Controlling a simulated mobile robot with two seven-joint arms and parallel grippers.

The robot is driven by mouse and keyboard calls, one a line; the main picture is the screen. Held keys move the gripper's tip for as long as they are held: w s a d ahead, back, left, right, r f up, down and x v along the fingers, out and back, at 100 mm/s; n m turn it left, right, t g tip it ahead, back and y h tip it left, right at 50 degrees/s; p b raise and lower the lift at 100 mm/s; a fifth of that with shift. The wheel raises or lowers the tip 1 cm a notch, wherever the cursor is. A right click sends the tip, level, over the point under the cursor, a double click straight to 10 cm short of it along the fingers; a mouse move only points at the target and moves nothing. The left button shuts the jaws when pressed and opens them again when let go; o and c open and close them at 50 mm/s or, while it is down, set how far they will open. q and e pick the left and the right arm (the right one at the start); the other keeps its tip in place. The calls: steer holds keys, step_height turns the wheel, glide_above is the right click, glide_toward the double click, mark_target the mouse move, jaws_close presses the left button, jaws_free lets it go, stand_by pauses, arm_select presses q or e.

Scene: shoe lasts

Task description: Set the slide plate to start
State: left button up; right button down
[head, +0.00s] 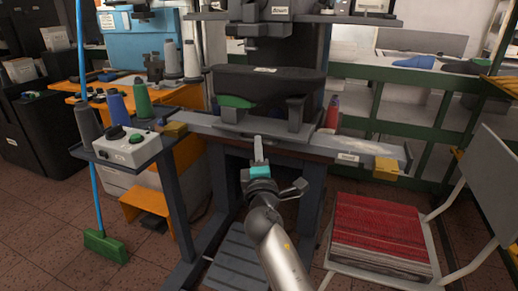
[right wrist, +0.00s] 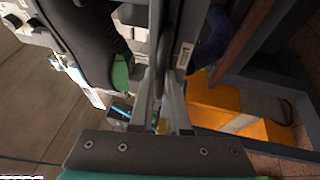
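The slide plate (head: 375,150) is a long grey bar running across the machine, with a small unreadable white label near its right part. Yellow blocks sit by its left end (head: 174,129) and right end (head: 386,167). A black last with a green patch (head: 236,101) stands above its middle on grey supports. My right gripper (head: 259,148) is at the front of the plate's middle, pointing at it. In the right wrist view its two grey fingers (right wrist: 163,105) look apart, with a gap between them; whether their tips touch the plate is unclear. My left gripper is not in view.
A control box (head: 127,148) with a green button stands on the left side shelf, beside thread cones (head: 142,98). A red cone (head: 332,112) is behind the plate. A chair with red material (head: 377,232) stands at the front right. A green broom (head: 105,244) is at left.

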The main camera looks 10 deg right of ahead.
steer(key=c, duration=0.9)
jaws_free()
steer(key=shift+s, duration=0.1)
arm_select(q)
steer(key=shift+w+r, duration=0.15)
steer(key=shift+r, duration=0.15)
arm_select(e)
steer(key=v, duration=1.5)
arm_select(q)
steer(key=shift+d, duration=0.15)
